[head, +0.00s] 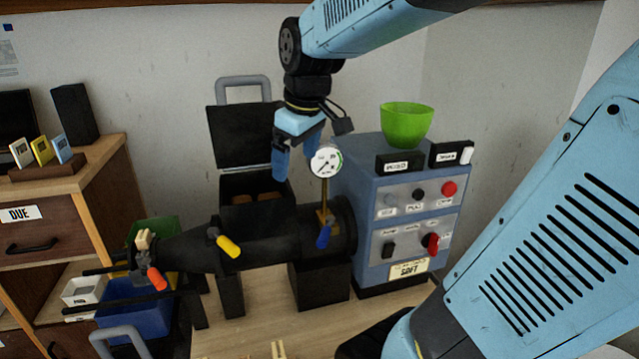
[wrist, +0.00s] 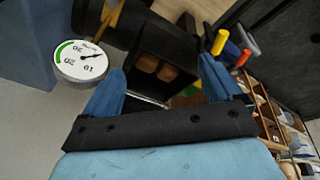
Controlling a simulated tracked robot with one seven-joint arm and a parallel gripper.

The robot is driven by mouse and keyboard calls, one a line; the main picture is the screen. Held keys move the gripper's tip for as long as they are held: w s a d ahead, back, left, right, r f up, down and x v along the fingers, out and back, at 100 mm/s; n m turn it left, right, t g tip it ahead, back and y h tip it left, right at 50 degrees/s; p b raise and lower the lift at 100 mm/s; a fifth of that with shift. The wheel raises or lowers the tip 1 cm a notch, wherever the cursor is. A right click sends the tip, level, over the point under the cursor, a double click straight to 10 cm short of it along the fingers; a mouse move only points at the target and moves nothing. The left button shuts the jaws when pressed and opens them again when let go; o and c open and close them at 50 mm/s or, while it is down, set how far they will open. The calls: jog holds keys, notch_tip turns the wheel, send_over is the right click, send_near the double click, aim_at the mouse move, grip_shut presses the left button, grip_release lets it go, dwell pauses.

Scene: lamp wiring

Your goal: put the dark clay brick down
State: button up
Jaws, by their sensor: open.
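Two brown brick-like blocks lie side by side in an open black box; in the wrist view one is at the left (wrist: 146,62) and one at the right (wrist: 168,72). I cannot tell which of them is the dark clay brick. The black box (head: 250,218) stands against the wall with its lid raised, and the blocks show low inside it. My gripper (head: 298,160) hangs above and to the right of the box in the head view. Its two blue fingers are apart, with nothing between them. In the wrist view the box lies beyond the open fingers (wrist: 162,78).
A round dial gauge (head: 326,161) on a stem stands close beside my gripper. A black horizontal machine body (head: 270,248) with coloured handles runs below. A blue control cabinet (head: 400,240) with a green bowl (head: 406,124) on top is at the right.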

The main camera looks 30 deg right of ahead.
jog(key=s+m+t, duration=0.2)
jog(key=s+m, duration=0.4)
jog(key=s, duration=0.5)
jog(key=shift+a+f, duration=0.35)
jog(key=shift+f, duration=0.05)
jog(key=shift+c, duration=0.4)
dwell(0.8)
